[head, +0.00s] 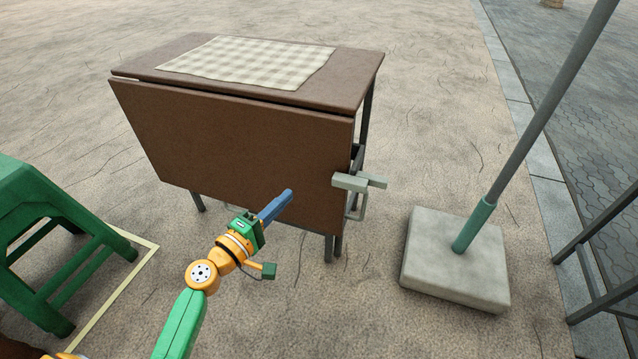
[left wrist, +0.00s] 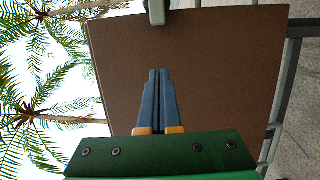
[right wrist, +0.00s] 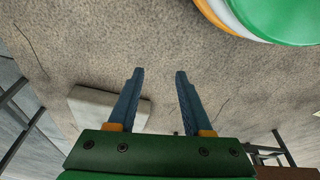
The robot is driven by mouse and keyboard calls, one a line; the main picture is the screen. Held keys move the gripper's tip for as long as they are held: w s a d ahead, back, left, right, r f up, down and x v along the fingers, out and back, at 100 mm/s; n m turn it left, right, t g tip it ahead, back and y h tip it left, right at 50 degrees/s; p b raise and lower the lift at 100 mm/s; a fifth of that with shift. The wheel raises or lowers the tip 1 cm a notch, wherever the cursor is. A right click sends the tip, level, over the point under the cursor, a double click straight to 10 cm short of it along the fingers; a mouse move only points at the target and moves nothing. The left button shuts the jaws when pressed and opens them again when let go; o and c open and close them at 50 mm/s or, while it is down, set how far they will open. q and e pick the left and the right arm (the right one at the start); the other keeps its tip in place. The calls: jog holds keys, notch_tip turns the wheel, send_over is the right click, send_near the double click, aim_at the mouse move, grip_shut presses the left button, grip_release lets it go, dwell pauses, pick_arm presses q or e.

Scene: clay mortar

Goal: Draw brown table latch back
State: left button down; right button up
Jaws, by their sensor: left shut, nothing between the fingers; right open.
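The brown table (head: 245,150) stands in the middle of the head view, its drop leaf hanging down at the front. A pale grey-green latch (head: 352,182) with a bar sits at the leaf's right edge. Part of the latch (left wrist: 156,12) shows at the top of the left wrist view, in front of the brown leaf (left wrist: 215,75). My left gripper (head: 288,194) is shut and empty, in front of the leaf and left of the latch, apart from it. My right gripper (right wrist: 158,75) is open and empty above the ground, seen only in the right wrist view.
A checked cloth (head: 245,62) lies on the tabletop. A green stool (head: 40,240) stands at left. A concrete base (head: 455,262) with a grey pole (head: 545,105) stands right of the table. Bare ground lies between table and base.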

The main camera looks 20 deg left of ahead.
aim_at(343, 185)
pick_arm(q)
jog(key=x, duration=0.7)
jog(key=shift+w+d+f+b, duration=0.1)
jog(key=shift+w+b, duration=0.25)
jog(key=d+p, duration=0.1)
jog(key=d, duration=0.1)
jog(key=shift+s+d, duration=0.1)
jog(key=shift+d, duration=0.85)
pick_arm(e)
jog(key=shift+s+f, duration=0.15)
jog(key=shift+f, duration=0.65)
pick_arm(q)
jog(key=d, duration=0.4)
jog(key=shift+s+d+p, duration=0.1)
jog(key=shift+d+p, duration=0.25)
pick_arm(e)
jog(key=shift+s+f, duration=0.1)
jog(key=shift+f, duration=0.35)
pick_arm(q)
jog(key=shift+a, duration=0.1)
